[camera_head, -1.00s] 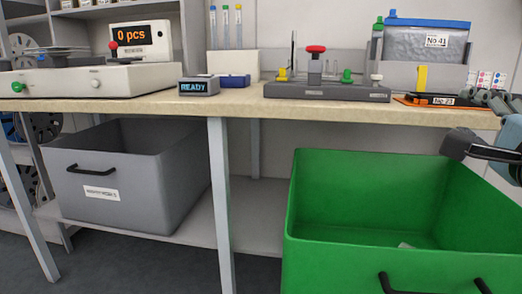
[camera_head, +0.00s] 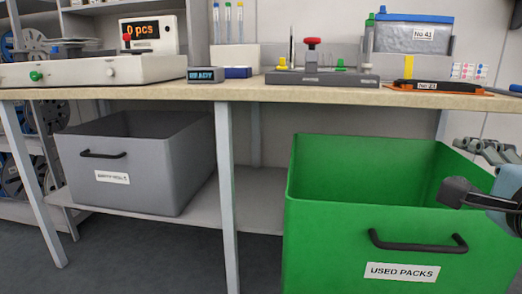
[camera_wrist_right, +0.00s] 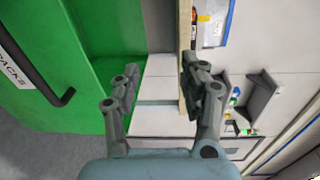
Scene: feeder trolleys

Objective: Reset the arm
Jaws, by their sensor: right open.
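My right gripper (camera_head: 482,150) is at the right edge of the head view, in front of the right part of the green bin. Its grey fingers are spread apart with nothing between them. In the right wrist view its two fingers (camera_wrist_right: 158,78) stand open and empty, with the green bin (camera_wrist_right: 45,55) to their left and the table edge (camera_wrist_right: 186,60) behind them. My left gripper is not in view.
The green bin labelled USED PACKS (camera_head: 335,230) stands before the table (camera_head: 300,92). A grey bin (camera_head: 125,165) sits on the lower shelf at left. On the table are a READY display (camera_head: 205,75), a fixture with a red knob (camera_head: 330,78) and an orange tray (camera_head: 470,90).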

